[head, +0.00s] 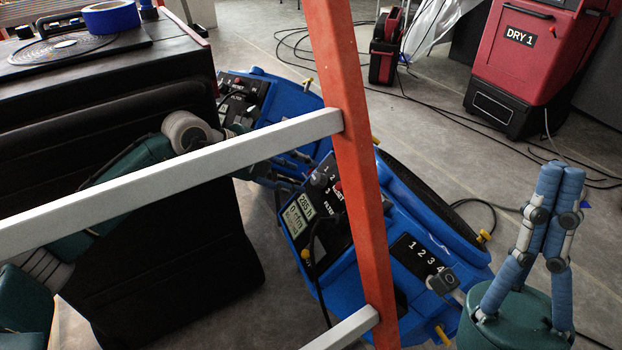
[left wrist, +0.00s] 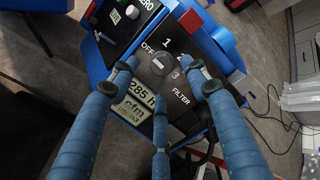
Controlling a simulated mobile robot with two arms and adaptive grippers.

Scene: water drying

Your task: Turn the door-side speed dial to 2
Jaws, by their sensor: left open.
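A dark round speed dial (left wrist: 160,64) sits on a black panel with OFF, 1, 2, 3 around it, on a blue machine (head: 350,262). The same dial shows small in the head view (head: 318,180). A light mark crosses its top; I cannot tell for sure where it points. My left gripper (left wrist: 163,84) is open, its three blue fingers spread around the dial; I cannot tell if they touch it. In the head view its fingers (head: 291,166) are partly behind a pale bar. My right gripper (head: 561,168) points up at the lower right, fingertips together, holding nothing visible.
A second blue machine with a panel (head: 240,92) stands behind. An orange upright (head: 356,165) with pale rungs crosses the foreground. A black cabinet (head: 165,265) fills the left. A red DRY 1 unit (head: 525,55) and loose cables lie behind. Grey floor is open at right.

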